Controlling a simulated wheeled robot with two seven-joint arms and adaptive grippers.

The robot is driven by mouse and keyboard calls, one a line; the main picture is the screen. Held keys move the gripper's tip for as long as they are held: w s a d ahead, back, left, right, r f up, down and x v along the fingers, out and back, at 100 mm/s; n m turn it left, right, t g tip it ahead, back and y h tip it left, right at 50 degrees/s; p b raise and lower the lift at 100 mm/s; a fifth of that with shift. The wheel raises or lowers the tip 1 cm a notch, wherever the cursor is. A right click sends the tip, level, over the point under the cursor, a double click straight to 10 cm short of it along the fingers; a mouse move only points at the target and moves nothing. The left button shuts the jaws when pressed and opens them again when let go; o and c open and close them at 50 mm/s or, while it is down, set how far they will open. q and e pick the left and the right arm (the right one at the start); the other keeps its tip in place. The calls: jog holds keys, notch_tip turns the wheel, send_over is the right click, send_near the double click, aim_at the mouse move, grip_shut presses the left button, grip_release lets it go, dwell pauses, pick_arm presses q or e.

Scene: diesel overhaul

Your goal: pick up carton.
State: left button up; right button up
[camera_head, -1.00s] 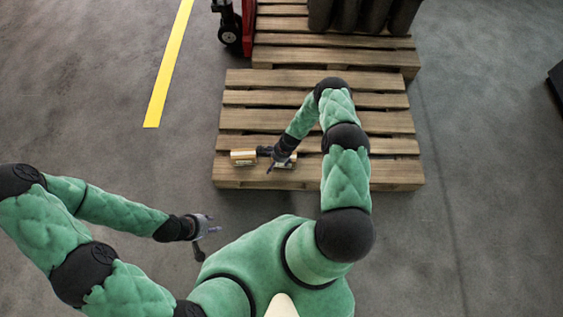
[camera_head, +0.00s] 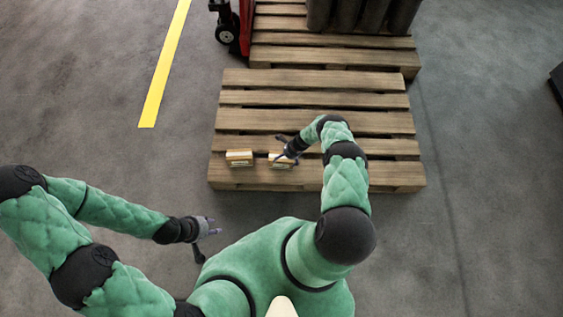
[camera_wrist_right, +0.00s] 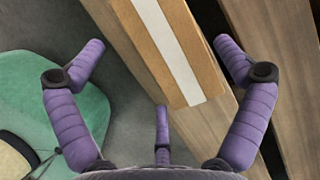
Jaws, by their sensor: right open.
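Two small tan cartons lie side by side near the front edge of the wooden pallet. The left carton (camera_head: 239,158) is clear of my grippers. The right carton (camera_head: 280,161) is just below my right gripper (camera_head: 287,147) in the head view. In the right wrist view this carton (camera_wrist_right: 172,50), tan with a white stripe, lies between the spread fingers of my right gripper (camera_wrist_right: 165,75). The fingers are open, and I see no clear contact. My left gripper (camera_head: 212,227) is open and empty over the floor, in front of the pallet.
The front pallet (camera_head: 310,119) has gaps between its slats and is otherwise bare. Behind it stands another pallet (camera_head: 330,55) with dark cylinders (camera_head: 362,14). A red pallet jack (camera_head: 244,25) is at the back left. A yellow line (camera_head: 165,65) marks the clear floor.

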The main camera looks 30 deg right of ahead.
aim_at(283, 159)
jog(key=b+x, duration=0.2)
jog(key=x, duration=0.2)
jog(key=shift+d+b, duration=0.2)
jog(key=shift+b, duration=0.1)
jog(key=shift+w+a+f+b, duration=0.2)
jog(key=shift+w+f+b, duration=0.1)
jog(key=shift+f, duration=0.3)
jog(key=shift+f, duration=0.2)
jog(key=shift+s, duration=0.1)
jog(key=c, duration=1.2)
